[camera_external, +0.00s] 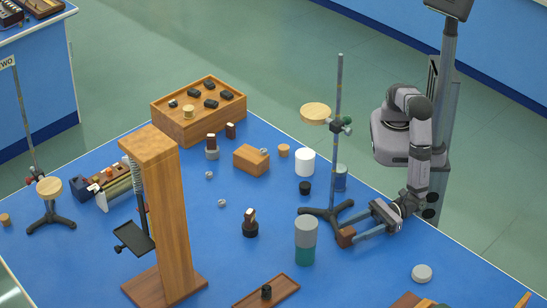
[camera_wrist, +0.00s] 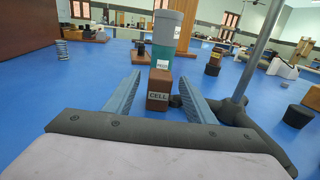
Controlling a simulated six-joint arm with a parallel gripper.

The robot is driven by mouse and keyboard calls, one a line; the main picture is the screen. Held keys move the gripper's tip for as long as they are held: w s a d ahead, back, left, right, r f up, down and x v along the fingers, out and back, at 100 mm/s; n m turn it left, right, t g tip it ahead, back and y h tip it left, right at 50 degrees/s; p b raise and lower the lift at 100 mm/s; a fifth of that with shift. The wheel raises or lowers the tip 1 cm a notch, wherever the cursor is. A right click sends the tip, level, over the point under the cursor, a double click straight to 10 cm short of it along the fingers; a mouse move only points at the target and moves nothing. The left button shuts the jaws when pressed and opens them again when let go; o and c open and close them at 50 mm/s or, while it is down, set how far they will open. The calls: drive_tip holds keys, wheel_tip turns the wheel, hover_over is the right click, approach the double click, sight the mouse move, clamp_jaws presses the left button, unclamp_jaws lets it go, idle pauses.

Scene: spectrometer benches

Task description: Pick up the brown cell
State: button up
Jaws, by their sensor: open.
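The brown cell (camera_wrist: 158,101) is a small upright block labelled CELL, on the blue bench just ahead of my gripper in the wrist view. It also shows in the external view (camera_external: 346,237), close to the fingertips, left of the arm. My gripper (camera_wrist: 159,84) is open, with one blue-grey finger on each side of the cell and visible gaps between. In the external view, my gripper (camera_external: 362,222) is low over the bench, reaching left. I cannot tell how deep the cell sits between the fingers.
A grey and green cylinder (camera_external: 305,241) stands close behind the cell as seen from the wrist. A retort stand (camera_external: 337,150) has its dark foot (camera_external: 325,212) beside the right finger. A wooden tray (camera_external: 250,298) and a white round piece (camera_external: 422,273) lie nearby.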

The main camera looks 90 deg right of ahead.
sight(340, 235)
drive_tip(key=shift+p+x, duration=0.6)
drive_tip(key=shift+x, duration=2.8)
drive_tip(key=c, duration=1.2)
drive_tip(key=shift+r, duration=0.1)
wheel_tip(340, 235, up, 28)
drive_tip(key=shift+f+b, duration=0.1)
drive_tip(key=shift+b, duration=0.9)
